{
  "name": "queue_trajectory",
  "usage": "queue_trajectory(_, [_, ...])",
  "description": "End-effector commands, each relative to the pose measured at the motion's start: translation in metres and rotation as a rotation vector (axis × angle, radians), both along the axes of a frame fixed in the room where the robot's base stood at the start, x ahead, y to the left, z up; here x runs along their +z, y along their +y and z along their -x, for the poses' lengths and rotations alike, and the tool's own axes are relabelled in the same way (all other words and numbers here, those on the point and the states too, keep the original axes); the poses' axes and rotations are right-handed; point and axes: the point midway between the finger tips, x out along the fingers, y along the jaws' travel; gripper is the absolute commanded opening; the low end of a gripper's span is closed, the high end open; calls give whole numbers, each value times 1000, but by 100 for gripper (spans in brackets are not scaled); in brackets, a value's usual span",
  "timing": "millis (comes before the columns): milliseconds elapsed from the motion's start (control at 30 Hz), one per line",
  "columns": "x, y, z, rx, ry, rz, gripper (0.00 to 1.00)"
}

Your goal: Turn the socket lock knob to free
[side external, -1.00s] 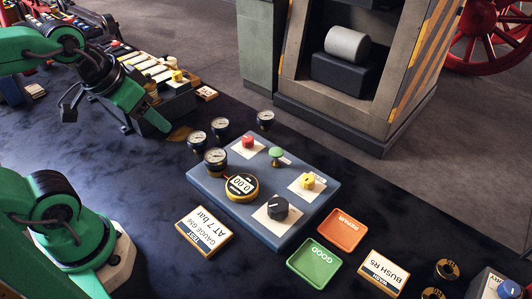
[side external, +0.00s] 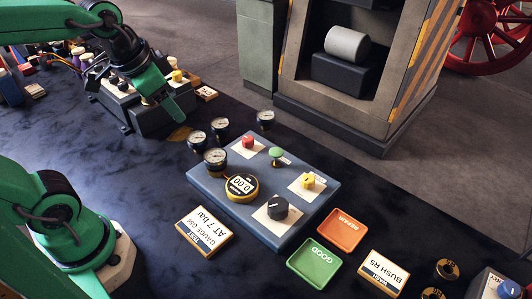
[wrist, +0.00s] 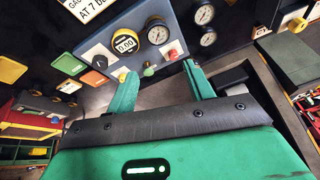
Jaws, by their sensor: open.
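The slate-blue panel (side external: 225,192) carries a red knob (side external: 248,142), a green mushroom button (side external: 277,152), a yellow knob (side external: 308,181) and a black pointer knob (side external: 277,208). Their labels are too small to read, so I cannot tell which knob is the socket lock. In the wrist view, the red knob (wrist: 171,55), green button (wrist: 149,70), yellow knob (wrist: 121,77) and black knob (wrist: 100,62) lie beyond my fingers. My gripper (wrist: 160,75) is open and empty. In the side view, my gripper (side external: 178,100) hangs behind and left of the panel, apart from it.
A digital gauge reading 0.00 (side external: 238,187) and a dial gauge (side external: 215,162) sit at the panel's left; several more dials stand behind. A gauge card (side external: 203,232), green GOOD tray (side external: 313,265) and orange REPAIR tray (side external: 341,231) lie near.

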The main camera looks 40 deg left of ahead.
Motion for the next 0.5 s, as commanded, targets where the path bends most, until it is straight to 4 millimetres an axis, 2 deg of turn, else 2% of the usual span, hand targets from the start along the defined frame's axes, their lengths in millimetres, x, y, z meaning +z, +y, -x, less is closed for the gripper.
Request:
queue_trajectory(267, [-7,0,-49,-235,91,-86,52])
queue_trajectory(500, [-23,0,-90,-443,165,-145,52])
